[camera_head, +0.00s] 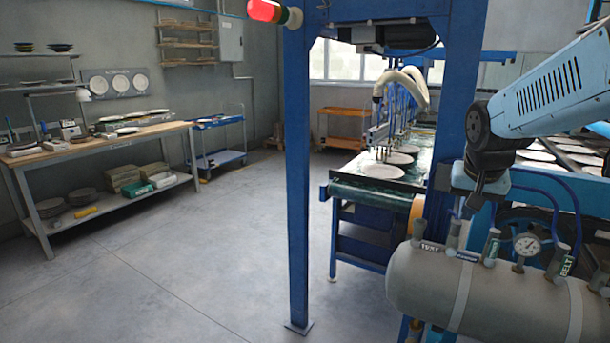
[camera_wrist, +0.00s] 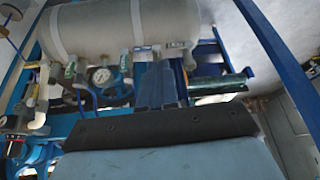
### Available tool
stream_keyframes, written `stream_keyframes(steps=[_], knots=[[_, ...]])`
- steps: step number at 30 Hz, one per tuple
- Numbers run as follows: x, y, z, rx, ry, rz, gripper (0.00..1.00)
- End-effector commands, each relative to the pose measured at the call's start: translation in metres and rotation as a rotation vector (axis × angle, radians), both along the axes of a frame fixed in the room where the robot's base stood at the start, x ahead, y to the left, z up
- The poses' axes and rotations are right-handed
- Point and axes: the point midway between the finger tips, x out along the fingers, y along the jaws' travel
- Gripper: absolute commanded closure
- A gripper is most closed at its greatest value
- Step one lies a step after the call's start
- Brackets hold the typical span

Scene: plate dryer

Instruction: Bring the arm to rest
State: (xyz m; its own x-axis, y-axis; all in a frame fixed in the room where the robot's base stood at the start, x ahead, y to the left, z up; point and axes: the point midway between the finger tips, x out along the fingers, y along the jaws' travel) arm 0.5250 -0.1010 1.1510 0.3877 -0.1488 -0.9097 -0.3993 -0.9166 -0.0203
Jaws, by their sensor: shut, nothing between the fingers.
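My gripper (camera_head: 478,199) hangs down from the dark wrist, at the right of the head view. In that view it is in front of the blue machine frame and just above the grey air tank (camera_head: 480,285). My pale blue arm comes in from the upper right, bent down at the dark joint. In the wrist view my gripper (camera_wrist: 157,75) shows as two blue fingers close together, shut and empty. The tank (camera_wrist: 115,28) and its gauge (camera_wrist: 101,76) lie beyond them. I cannot tell the gap between the fingers and the tank fittings.
A blue post (camera_head: 298,180) stands left of centre. A conveyor (camera_head: 352,192) carries white plates (camera_head: 383,171) under suction cups. Blue hoses (camera_head: 560,195) and a gauge (camera_head: 527,244) rise near the gripper. A workbench (camera_head: 110,135) is far left; the floor between is clear.

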Motion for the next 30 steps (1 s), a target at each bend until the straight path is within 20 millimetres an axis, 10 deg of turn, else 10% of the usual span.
stream_keyframes(steps=[15,30], knots=[[-0.114,0.088,0.025,-0.024,-0.053,0.347,1.00],[-0.133,0.101,0.024,-0.033,-0.059,0.410,1.00]])
